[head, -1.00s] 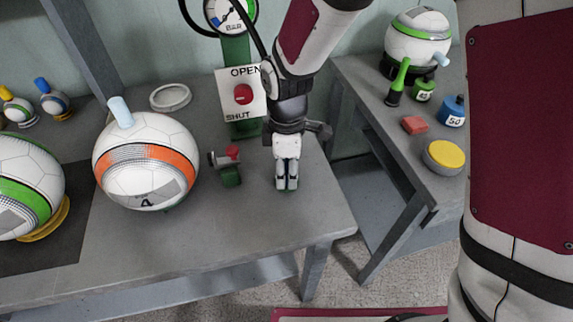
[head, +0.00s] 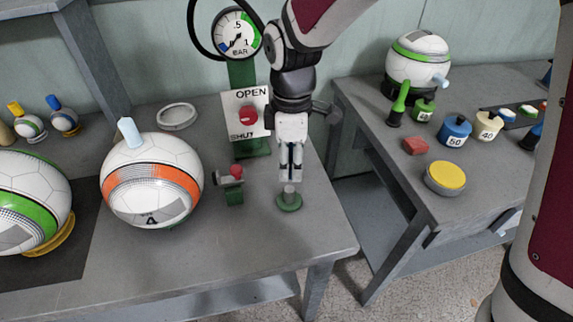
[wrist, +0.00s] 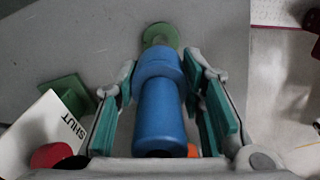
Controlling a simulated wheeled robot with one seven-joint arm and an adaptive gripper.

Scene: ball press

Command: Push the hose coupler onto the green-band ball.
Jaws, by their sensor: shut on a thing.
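My gripper (head: 291,177) is shut on the blue hose coupler (wrist: 160,105), which lies between its two fingers in the wrist view. In the head view the fingers hide most of the coupler. Below the fingertips is a small round green stand (head: 289,204) with a short grey post; I cannot tell whether the coupler is clear of the post. One green-band ball (head: 32,190) sits on a yellow ring at the far left, cut off by the frame. Another green-band ball (head: 418,66) sits on a black base on the right bench.
An orange-band ball (head: 150,190) with a pale blue plug stands left of my gripper. A small valve (head: 233,185) and the OPEN/SHUT panel (head: 243,115) with a pressure gauge (head: 237,36) are close by. Small weights stand on the right bench. The front of the table is clear.

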